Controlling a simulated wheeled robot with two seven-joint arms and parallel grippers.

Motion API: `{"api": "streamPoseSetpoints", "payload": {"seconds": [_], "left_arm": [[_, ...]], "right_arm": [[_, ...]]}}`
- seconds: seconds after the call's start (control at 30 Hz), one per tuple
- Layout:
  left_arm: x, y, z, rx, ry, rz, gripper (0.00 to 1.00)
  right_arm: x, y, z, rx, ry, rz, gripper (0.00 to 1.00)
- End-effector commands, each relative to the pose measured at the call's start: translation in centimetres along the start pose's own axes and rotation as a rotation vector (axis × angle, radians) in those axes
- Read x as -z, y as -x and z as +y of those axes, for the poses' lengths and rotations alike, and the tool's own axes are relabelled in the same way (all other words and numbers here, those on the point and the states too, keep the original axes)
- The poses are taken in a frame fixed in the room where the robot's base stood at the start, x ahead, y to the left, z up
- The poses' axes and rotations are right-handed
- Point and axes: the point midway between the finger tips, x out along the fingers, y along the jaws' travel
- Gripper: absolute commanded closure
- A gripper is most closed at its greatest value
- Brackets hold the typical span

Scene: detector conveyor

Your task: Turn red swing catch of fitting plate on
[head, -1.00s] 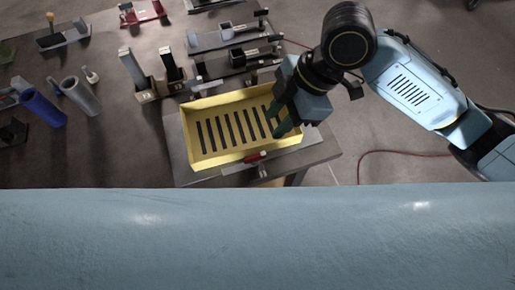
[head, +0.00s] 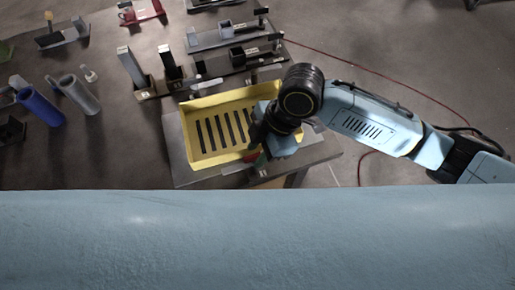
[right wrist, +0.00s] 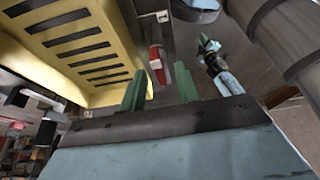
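The red swing catch (right wrist: 155,58) shows in the right wrist view on a grey plate beside the yellow tray, with a pale end piece near it. In the head view the catch (head: 251,157) is mostly hidden by my right gripper (head: 259,158), at the front edge of the tray. In the right wrist view my right gripper (right wrist: 160,72) is open, with its two green fingers apart. The catch appears in the gap between them; contact cannot be told.
The slotted yellow tray (head: 187,137) stands on a grey table (head: 174,150), right beside my right gripper. Several grey fixtures lie behind it. A blue cylinder (head: 41,107) and a grey cylinder (head: 79,95) stand at the left. A red cable runs along the floor at right.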

Motion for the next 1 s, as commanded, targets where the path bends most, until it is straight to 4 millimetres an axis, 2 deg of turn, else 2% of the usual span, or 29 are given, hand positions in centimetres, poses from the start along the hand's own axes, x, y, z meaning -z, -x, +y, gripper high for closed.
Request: {"api": "streamPoseSetpoints", "payload": {"seconds": [0.37, 0.6, 1.0], "left_arm": [[0.06, -0.03, 0.01, 0.0, 0.0, 0.001, 0.75], [0.07, -0.03, 0.02, 0.0, 0.0, 0.001, 0.75], [0.22, 0.1, 0.0, 0.0, 0.0, 0.003, 0.75]], "right_arm": [[0.01, -0.5, 0.01, -0.001, 0.001, 0.0, 0.7], [0.0, -0.48, 0.02, -0.001, 0.0, 0.0, 1.0], [-0.19, -0.34, 0.21, -0.005, -0.011, -0.001, 1.0]]}}
